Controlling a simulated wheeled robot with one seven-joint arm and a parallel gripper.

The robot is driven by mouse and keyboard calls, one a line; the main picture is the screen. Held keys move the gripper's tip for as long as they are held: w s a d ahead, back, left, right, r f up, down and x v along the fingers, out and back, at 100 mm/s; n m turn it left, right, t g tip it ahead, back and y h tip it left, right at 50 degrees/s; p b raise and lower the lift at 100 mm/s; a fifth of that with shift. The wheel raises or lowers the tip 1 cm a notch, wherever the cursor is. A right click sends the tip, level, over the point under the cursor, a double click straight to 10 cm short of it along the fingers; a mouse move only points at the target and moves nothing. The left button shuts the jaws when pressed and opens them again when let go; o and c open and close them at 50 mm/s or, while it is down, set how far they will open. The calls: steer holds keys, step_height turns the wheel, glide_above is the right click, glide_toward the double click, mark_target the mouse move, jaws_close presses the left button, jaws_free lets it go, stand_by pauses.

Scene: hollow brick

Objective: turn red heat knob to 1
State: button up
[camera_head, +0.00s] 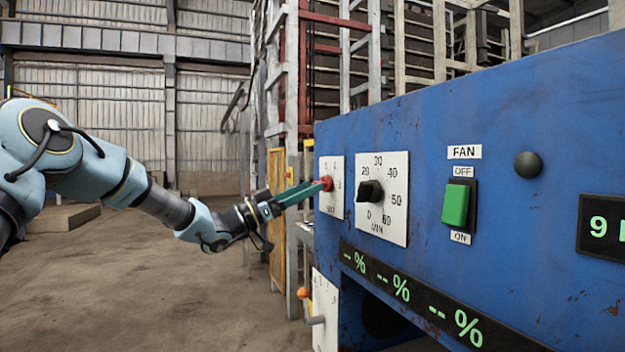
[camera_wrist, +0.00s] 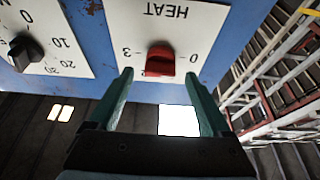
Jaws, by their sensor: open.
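The red heat knob (camera_head: 327,183) sits on a small white plate (camera_head: 333,205) at the left end of the blue panel. In the wrist view the knob (camera_wrist: 160,59) appears upside down, under the word HEAT, with 0 to its right and 3 to its left. Which mark it points to is hard to tell. My gripper (camera_head: 318,187) reaches the knob from the left. In the wrist view my gripper (camera_wrist: 160,75) is open, with one green finger on each side of the knob and visible gaps to it. Whether the tips reach past its front face is unclear.
A black minute-timer knob (camera_head: 369,191) is right of the heat plate and also shows in the wrist view (camera_wrist: 27,52). Further right are a green fan switch (camera_head: 456,205) and a dark round button (camera_head: 528,165). An orange-tipped lever (camera_head: 303,293) is below. Open floor lies left.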

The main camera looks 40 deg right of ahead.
steer(key=shift+x, duration=1.05)
jaws_close()
